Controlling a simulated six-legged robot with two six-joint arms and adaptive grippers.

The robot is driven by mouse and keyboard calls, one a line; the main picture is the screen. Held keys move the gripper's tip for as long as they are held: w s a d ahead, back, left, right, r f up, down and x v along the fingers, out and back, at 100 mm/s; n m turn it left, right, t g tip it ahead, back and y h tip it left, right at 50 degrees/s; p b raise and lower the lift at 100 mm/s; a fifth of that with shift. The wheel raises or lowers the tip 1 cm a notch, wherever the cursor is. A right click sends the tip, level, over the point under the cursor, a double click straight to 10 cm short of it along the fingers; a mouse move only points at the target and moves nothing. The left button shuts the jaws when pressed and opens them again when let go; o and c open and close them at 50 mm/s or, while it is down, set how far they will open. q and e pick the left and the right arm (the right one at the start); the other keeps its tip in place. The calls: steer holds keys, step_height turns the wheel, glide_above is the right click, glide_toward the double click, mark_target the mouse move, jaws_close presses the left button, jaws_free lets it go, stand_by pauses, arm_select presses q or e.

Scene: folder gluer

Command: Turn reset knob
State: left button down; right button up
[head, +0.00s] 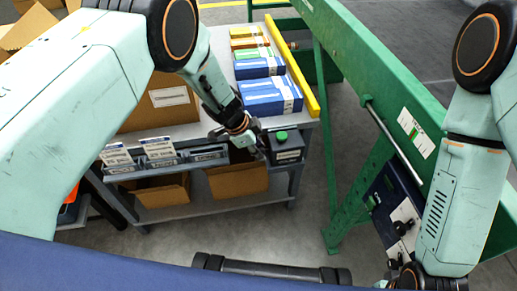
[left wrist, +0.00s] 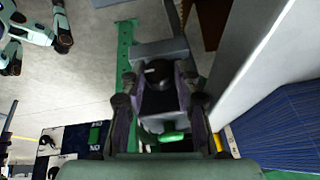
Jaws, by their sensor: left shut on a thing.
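A small dark control box (head: 288,152) with a green button (head: 281,136) on top is fixed at the front right corner of the grey table. My left gripper (head: 256,150) is at the left side of this box. In the left wrist view the black reset knob (left wrist: 157,70) sits on the box between the two fingers of my left gripper (left wrist: 160,92), which is shut on it. The green button shows below it (left wrist: 173,136). In the head view the knob is hidden by the gripper. My right gripper (head: 425,279) is partly cut off at the lower right, its fingers unclear.
The grey table (head: 215,132) carries blue boxes (head: 270,96) and a yellow rail (head: 292,68). Cardboard boxes (head: 237,179) stand on its lower shelf. A green machine frame (head: 345,45) with a dark blue panel (head: 385,208) stands at right. Bare floor lies between.

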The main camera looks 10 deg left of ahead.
arm_select(q)
steer(key=shift+g+b, duration=0.4)
steer(key=shift+b, duration=0.05)
steer(key=c, duration=1.3)
jaws_free()
steer(key=v, duration=1.2)
steer(key=shift+a, duration=0.15)
